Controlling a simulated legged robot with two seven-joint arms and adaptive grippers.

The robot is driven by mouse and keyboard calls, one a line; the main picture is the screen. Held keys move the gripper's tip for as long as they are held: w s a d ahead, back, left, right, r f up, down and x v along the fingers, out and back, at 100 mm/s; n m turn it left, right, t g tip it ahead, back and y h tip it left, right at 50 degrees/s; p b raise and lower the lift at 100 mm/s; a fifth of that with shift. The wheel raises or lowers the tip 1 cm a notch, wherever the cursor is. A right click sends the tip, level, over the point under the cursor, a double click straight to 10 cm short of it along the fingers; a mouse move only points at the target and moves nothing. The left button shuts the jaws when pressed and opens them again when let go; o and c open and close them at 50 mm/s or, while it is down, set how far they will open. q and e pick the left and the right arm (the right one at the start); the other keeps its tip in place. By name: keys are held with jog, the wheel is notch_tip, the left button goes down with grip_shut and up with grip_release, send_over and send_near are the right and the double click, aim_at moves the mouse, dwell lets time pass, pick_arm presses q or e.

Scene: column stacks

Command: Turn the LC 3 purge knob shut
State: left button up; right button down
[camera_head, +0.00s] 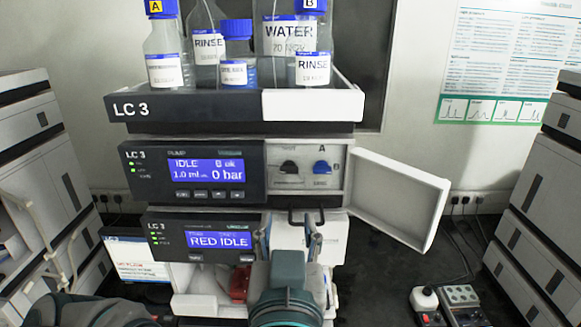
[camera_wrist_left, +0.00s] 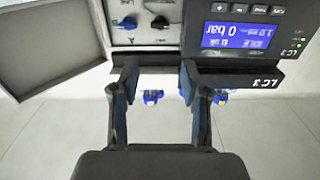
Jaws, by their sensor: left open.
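The LC 3 pump (camera_head: 145,180) stands in the middle of the stack with its front door (camera_head: 400,198) swung open to the right. Behind the door opening is a light panel with a black knob (camera_head: 289,168) and a blue knob (camera_head: 322,167). Their lower labels are too small to read. Both the black knob (camera_wrist_left: 160,22) and the blue knob (camera_wrist_left: 128,22) also show in the upside-down left wrist view. My left gripper (camera_head: 290,238) is open and empty, below and in front of the knobs, touching neither. Its fingers (camera_wrist_left: 158,75) are apart in the left wrist view.
A solvent tray (camera_head: 180,106) with several bottles stands above the pump. A second LC 3 module (camera_head: 180,240) reading RED IDLE lies below it. The open door fills the space right of the knobs.

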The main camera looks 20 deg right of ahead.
pick_arm(q)
jog(key=p, duration=0.4)
send_near(289, 171)
jog(key=p+x, duration=0.3)
jog(key=x, duration=0.5)
jog(key=shift+d, duration=0.1)
jog(key=shift+w, duration=0.45)
jog(key=shift+d, duration=0.1)
grip_shut()
